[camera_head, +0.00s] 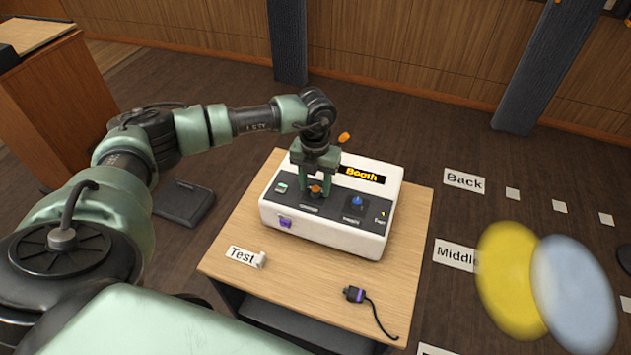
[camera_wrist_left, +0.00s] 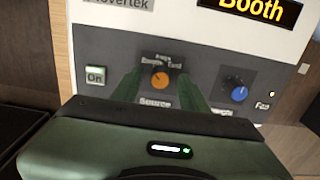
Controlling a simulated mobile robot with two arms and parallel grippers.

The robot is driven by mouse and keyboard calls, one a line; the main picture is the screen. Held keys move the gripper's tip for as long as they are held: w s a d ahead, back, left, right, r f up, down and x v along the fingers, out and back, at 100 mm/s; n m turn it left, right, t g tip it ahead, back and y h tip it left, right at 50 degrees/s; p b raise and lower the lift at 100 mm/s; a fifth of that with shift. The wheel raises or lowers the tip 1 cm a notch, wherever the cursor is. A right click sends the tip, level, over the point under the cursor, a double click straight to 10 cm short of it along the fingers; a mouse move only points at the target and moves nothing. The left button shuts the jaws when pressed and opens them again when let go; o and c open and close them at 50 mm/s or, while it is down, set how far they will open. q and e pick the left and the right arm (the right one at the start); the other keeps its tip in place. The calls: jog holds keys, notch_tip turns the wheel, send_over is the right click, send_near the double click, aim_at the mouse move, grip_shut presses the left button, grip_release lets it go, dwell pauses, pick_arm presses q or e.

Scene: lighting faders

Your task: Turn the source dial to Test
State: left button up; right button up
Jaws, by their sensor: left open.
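The source dial is an orange knob (camera_wrist_left: 160,80) on the dark front panel of a white console (camera_head: 372,238), with "Source" printed below it in the left wrist view. It also shows in the head view (camera_head: 316,189), partly behind my gripper. The console's display (camera_head: 362,174) reads "Booth". My left gripper (camera_head: 313,192) points down at the dial. Its two green fingers (camera_wrist_left: 160,88) stand open, one on each side of the knob. I cannot tell whether they touch it. The small labels above the dial are partly hidden and hard to read. My right gripper is not in view.
On the panel, a green "On" button (camera_wrist_left: 96,76) is left of the dial and a blue knob (camera_wrist_left: 238,89) right of it. The wooden table (camera_head: 235,232) also holds a "Test" card (camera_head: 241,255) and a purple-and-black plug (camera_head: 354,294) with a cable. Blurred yellow (camera_head: 508,285) and blue ovals (camera_head: 575,295) appear at right.

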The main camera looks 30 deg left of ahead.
pick_arm(q)
jog(key=shift+f, duration=0.1)
jog(key=shift+c, duration=0.3)
grip_shut()
